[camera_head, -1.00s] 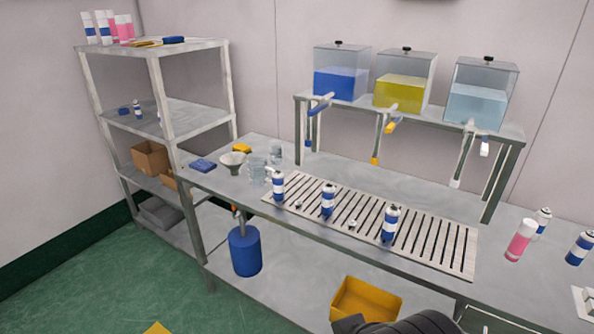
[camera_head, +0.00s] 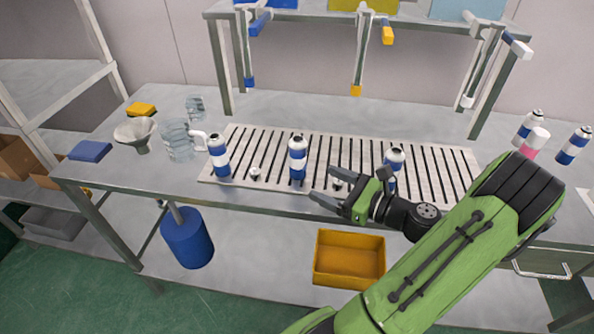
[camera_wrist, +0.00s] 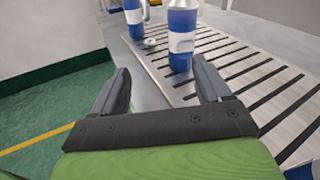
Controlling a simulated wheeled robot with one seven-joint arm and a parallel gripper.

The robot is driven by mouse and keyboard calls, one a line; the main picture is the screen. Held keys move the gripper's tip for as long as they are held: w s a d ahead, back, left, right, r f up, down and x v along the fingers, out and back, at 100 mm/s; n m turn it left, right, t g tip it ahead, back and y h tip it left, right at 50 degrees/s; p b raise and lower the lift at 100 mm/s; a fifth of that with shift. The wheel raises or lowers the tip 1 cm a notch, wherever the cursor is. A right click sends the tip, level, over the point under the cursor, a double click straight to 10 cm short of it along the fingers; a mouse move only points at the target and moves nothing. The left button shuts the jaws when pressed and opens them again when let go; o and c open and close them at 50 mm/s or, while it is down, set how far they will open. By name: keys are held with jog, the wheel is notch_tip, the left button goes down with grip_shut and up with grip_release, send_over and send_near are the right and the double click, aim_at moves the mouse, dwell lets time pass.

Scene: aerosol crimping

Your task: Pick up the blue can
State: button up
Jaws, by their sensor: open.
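Three blue-and-white cans stand upright on the slatted rack (camera_head: 330,150) on the table: a left can (camera_head: 218,158), a middle can (camera_head: 298,158) and a right can (camera_head: 394,160), which is partly hidden by my arm. My gripper (camera_head: 322,188) is open and empty, at the rack's front edge, right of and nearer than the middle can. In the wrist view, my gripper (camera_wrist: 160,88) has a blue can (camera_wrist: 181,38) with a white band ahead between its fingers, apart from them. Another blue can (camera_wrist: 133,18) stands farther back, its top cut off.
More cans (camera_head: 574,146) stand right. A yellow bin (camera_head: 349,258) is below the table.

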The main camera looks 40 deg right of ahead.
aim_at(292, 154)
jog(key=shift+s+d+f+m+t+h, duration=0.1)
jog(key=shift+s+d+m+t+h, duration=0.5)
jog(key=shift+s+d+m+h, duration=0.4)
jog(key=shift+w+d+m, duration=0.25)
jog(key=shift+w+m, duration=0.05)
jog(key=shift+w, duration=0.1)
jog(key=w+b, duration=0.1)
jog(key=w, duration=0.4)
jog(key=w+a+b, duration=0.1)
jog(key=w, duration=0.4)
jog(key=w+b, duration=0.2)
jog(key=w, duration=0.3)
jog(key=shift+w+a+f, duration=0.1)
jog(key=shift+a, duration=0.15)
jog(key=c, duration=1.1)
